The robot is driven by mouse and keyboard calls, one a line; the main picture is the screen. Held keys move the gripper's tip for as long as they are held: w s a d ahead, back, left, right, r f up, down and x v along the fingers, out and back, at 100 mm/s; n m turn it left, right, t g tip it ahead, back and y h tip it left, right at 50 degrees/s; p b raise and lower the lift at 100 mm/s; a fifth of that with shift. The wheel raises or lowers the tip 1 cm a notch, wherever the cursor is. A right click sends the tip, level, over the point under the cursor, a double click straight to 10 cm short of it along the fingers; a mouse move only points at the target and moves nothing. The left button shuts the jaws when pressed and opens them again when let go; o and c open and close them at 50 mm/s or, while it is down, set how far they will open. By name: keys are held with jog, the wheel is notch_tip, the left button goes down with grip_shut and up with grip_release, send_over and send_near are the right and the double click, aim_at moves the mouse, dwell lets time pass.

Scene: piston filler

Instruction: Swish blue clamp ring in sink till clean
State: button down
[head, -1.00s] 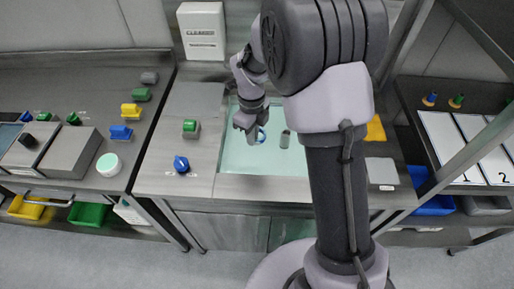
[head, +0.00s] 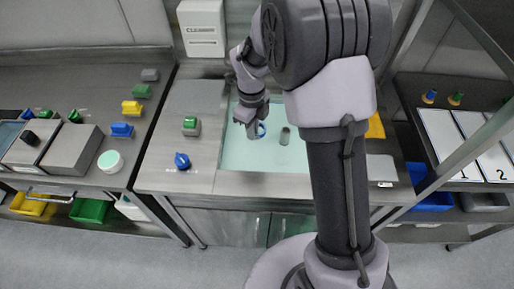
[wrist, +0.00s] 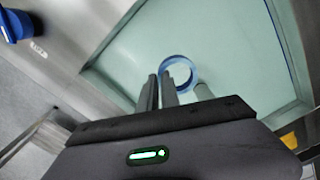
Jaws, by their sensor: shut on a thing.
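The blue clamp ring (head: 261,130) is in the sink (head: 238,158), in the left half of the basin. In the wrist view the ring (wrist: 192,80) shows as a round blue band at the fingertips, with its opening visible. My gripper (head: 257,129) reaches down into the basin and is shut on the ring's near-left side; its two dark fingers (wrist: 160,86) show in the wrist view. The sink has a pale teal inside. I cannot tell whether any dirt is on the ring.
A blue knob-like part (head: 182,160) and a green-topped block (head: 190,126) sit on the steel counter left of the sink. A white dispenser box (head: 202,28) hangs behind. My arm hides the sink's right side.

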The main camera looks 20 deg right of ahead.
jog(key=shift+r+p, duration=1.4)
jog(key=shift+r, duration=0.7)
jog(key=shift+f, duration=0.1)
jog(key=shift+d, duration=0.1)
